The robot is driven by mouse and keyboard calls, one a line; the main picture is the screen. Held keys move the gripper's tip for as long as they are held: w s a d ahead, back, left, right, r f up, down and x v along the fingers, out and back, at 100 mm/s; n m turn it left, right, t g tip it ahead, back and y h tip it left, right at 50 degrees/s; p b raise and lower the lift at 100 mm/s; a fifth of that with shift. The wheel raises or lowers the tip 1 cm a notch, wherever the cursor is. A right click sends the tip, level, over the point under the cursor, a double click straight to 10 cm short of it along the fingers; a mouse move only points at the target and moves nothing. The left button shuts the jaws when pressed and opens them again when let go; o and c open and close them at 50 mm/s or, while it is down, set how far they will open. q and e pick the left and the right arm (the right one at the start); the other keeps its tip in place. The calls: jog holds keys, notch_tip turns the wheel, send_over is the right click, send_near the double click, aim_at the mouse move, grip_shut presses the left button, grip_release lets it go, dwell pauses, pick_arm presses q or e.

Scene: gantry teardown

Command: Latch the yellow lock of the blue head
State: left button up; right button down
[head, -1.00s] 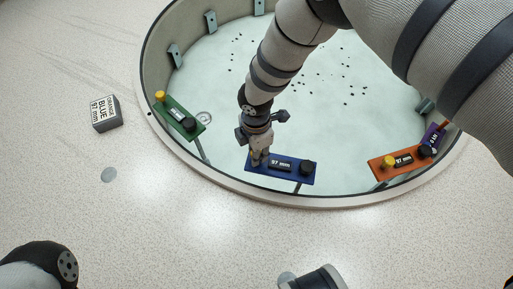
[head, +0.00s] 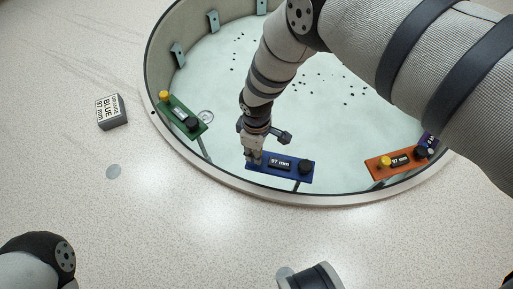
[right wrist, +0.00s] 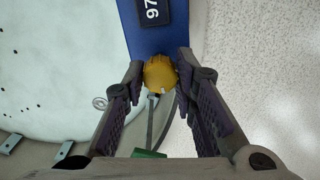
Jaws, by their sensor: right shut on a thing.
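The blue head (head: 280,172) is a flat blue plate at the near rim of the round pit, with a 97 mm display and a black knob (head: 306,167) at its right end. Its yellow lock (right wrist: 160,73) is a round ridged knob in the right wrist view, at the end of the blue plate (right wrist: 148,38). My right gripper (head: 254,161) comes down over the left end of the plate and hides the lock in the head view. In the right wrist view the right gripper (right wrist: 160,76) is shut on the yellow lock, one finger on each side. My left gripper is out of view.
A green head (head: 181,114) sits at the left rim and an orange head (head: 376,170) at the right, each with a yellow lock. A purple head (head: 430,139) is partly hidden behind my arm. A grey label block (head: 112,113) stands on the speckled floor at left.

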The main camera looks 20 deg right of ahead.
jog(key=shift+m, duration=0.6)
jog(key=c, duration=1.3)
grip_release()
notch_tip(320, 180, up, 12)
